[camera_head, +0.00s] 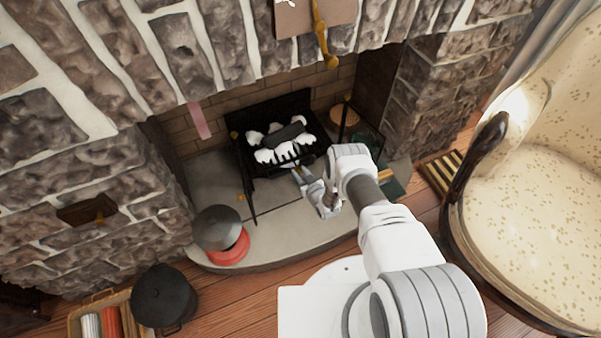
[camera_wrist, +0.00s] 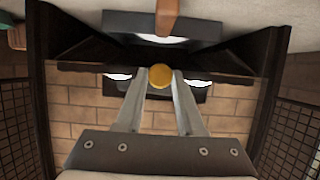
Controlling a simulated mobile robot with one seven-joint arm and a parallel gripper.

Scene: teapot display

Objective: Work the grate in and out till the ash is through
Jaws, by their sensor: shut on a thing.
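The black grate (camera_head: 247,157) stands in the brick fireplace, with white lumps (camera_head: 272,155) and a dark log (camera_head: 285,133) in it. My gripper (camera_head: 299,173) reaches in low at its front. In the wrist view, my gripper's two fingers (camera_wrist: 161,78) are closed around a round brass knob (camera_wrist: 160,76) at the grate's dark front bar (camera_wrist: 90,68). Dark side panels (camera_wrist: 40,50) flank it. What lies behind the knob, and how far the grate is drawn out, I cannot tell. No ash is clearly seen under the grate.
A grey dome (camera_head: 217,228) with a red ring (camera_head: 228,250) stands on the hearth's left. A black pot (camera_head: 163,295) stands on the floor. An armchair (camera_head: 530,180) is at right. A mesh screen (camera_wrist: 300,135) shows in the wrist view. The hearth's front middle (camera_head: 280,230) is clear.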

